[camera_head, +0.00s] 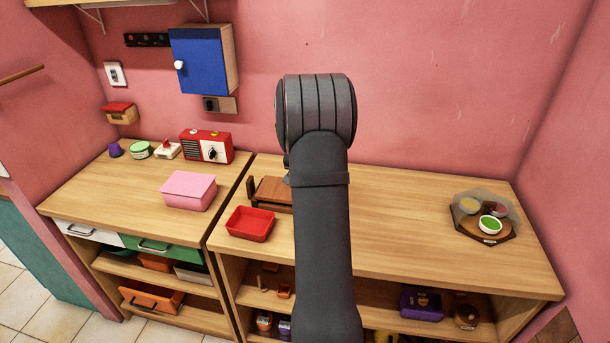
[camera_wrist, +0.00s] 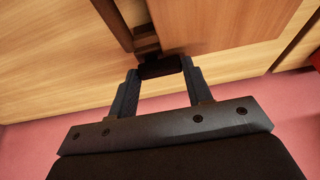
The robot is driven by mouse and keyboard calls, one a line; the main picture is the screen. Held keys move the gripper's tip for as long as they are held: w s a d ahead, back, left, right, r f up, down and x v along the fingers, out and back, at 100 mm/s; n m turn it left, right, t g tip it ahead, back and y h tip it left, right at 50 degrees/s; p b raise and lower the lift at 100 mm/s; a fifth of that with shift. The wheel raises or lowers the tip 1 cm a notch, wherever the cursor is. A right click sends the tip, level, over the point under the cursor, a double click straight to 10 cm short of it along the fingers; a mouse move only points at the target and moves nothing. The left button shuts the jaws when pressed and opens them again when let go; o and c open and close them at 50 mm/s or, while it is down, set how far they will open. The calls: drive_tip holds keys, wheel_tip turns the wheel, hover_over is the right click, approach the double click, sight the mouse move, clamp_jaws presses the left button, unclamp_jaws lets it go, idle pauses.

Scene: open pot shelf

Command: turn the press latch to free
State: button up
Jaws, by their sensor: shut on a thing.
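The wooden press (camera_head: 272,192) stands on the bench, partly hidden behind my arm in the head view. In the wrist view its brown wooden body (camera_wrist: 200,22) lies just beyond my fingers. My gripper (camera_wrist: 159,70) is shut on a small dark piece at the edge of the press, which appears to be the press latch (camera_wrist: 160,67). One finger is on each side of it. The head view does not show my fingers or the latch, as my arm covers them. I cannot tell the latch's exact angle.
A red tray (camera_head: 250,224) sits in front of the press. A pink box (camera_head: 188,190) and red radio (camera_head: 207,147) stand on the left counter. A tray with small bowls (camera_head: 483,233) is at the far right. The bench between is clear.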

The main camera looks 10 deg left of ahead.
drive_tip(key=shift+a+m, duration=0.1)
drive_tip(key=shift+m, duration=0.2)
drive_tip(key=m, duration=0.1)
drive_tip(key=m+h, duration=0.1)
drive_tip(key=m, duration=0.1)
drive_tip(key=shift+w+a+m+h, duration=0.1)
drive_tip(key=shift+w+m+h, duration=0.15)
drive_tip(key=shift+m+h, duration=0.05)
drive_tip(key=m, duration=0.1)
drive_tip(key=m+h, duration=0.1)
drive_tip(key=m, duration=0.1)
drive_tip(key=m+g, duration=0.1)
drive_tip(key=shift+w+m+h, duration=0.25)
drive_tip(key=shift+m+h, duration=0.05)
drive_tip(key=m, duration=0.1)
drive_tip(key=m+g, duration=0.1)
drive_tip(key=m, duration=0.2)
drive_tip(key=shift+w+m+g+h, duration=0.25)
drive_tip(key=shift+m+g+h, duration=0.05)
drive_tip(key=shift+g+h, duration=0.1)
drive_tip(key=shift+w+d+m+g, duration=0.1)
drive_tip(key=shift+m+g, duration=0.35)
drive_tip(key=shift+m, duration=0.65)
drive_tip(key=shift+w+d+m+g, duration=0.1)
drive_tip(key=shift+m+g, duration=0.35)
drive_tip(key=shift+m, duration=0.65)
drive_tip(key=o, duration=1)
drive_tip(key=shift+r, duration=0.1)
